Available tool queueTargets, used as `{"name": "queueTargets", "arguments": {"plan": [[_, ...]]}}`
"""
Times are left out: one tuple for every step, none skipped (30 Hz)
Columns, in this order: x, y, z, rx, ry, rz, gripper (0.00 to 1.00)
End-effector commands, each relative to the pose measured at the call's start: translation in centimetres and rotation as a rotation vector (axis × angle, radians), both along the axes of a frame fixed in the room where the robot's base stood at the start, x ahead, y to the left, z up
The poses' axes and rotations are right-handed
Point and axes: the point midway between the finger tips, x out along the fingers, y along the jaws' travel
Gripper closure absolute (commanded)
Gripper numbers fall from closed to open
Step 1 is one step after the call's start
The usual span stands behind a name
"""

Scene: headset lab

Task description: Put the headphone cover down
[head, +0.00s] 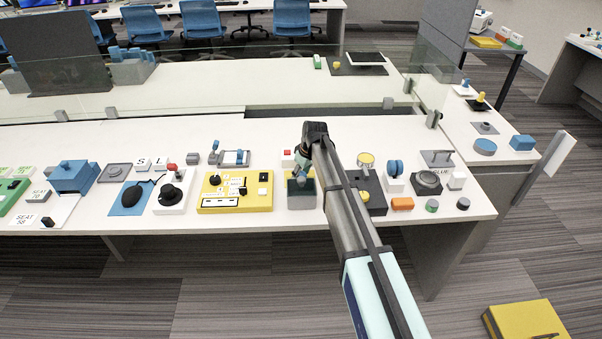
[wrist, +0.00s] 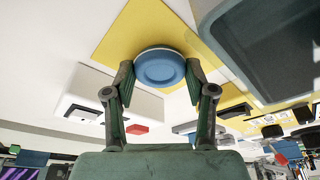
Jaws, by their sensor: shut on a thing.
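My gripper (wrist: 160,75) is shut on a round blue disc-like piece, which I take to be the headphone cover (wrist: 160,68). Its flat round face shows between the two fingertips in the wrist view, over a yellow surface (wrist: 120,38). I cannot tell whether it touches that surface. In the head view my gripper (head: 301,172) is at the far end of my arm, over or beside a dark green box (head: 301,199). The cover cannot be made out there.
The white table (head: 160,235) is crowded. A yellow panel (head: 235,198) stands left of the green box. A glass screen (head: 180,90) stands behind.

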Motion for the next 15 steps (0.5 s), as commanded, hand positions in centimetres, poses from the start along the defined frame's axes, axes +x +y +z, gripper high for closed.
{"name": "queueTargets", "arguments": {"plan": [[0.0, 0.0, -0.25, 0.0, 0.0, 0.0, 0.68], [0.0, 0.0, -0.26, 0.0, 0.0, 0.0, 0.41], [0.0, 0.0, -0.2, 0.0, 0.0, 0.0, 0.27], [0.0, 0.0, -0.19, 0.0, 0.0, 0.0, 0.2], [0.0, 0.0, -0.19, 0.0, 0.0, 0.0, 0.2], [0.0, 0.0, -0.19, 0.0, 0.0, 0.0, 0.2], [0.0, 0.0, -0.19, 0.0, 0.0, 0.0, 0.2], [0.0, 0.0, -0.18, 0.0, 0.0, 0.0, 0.2], [0.0, 0.0, -0.18, 0.0, 0.0, 0.0, 0.2], [0.0, 0.0, -0.18, 0.0, 0.0, 0.0, 0.2], [0.0, 0.0, -0.18, 0.0, 0.0, 0.0, 0.2], [0.0, 0.0, -0.16, 0.0, 0.0, 0.0, 0.2], [0.0, 0.0, -0.15, 0.0, 0.0, 0.0, 0.2], [0.0, 0.0, -0.08, 0.0, 0.0, 0.0, 0.2], [0.0, 0.0, 0.06, 0.0, 0.0, 0.0, 0.2]]}}
